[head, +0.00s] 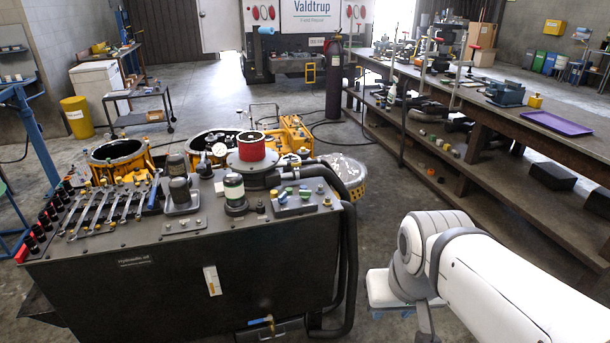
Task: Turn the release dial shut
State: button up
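No part in the head view can be made out for sure as the release dial. A dark hydraulic unit (186,278) fills the lower left, with caps, knobs and fittings on its top. A red ribbed cylinder (251,147) stands on a grey round flange at its back edge. A small green-topped cylinder (234,187) and a block with green and blue knobs (302,203) are nearer the front. My white arm comes in from the lower right, well right of the unit. My gripper is out of the picture, so its opening is hidden.
Yellow housings (295,134) stand behind the unit. Black hoses (349,255) hang down its right side. A long workbench (480,110) with tools and a purple tray (556,123) runs along the right. Bare floor (410,185) lies between bench and unit.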

aim_at(305, 196)
jog(key=u, duration=0.05)
jog(key=i, duration=1.65)
jog(key=z, duration=0.05)
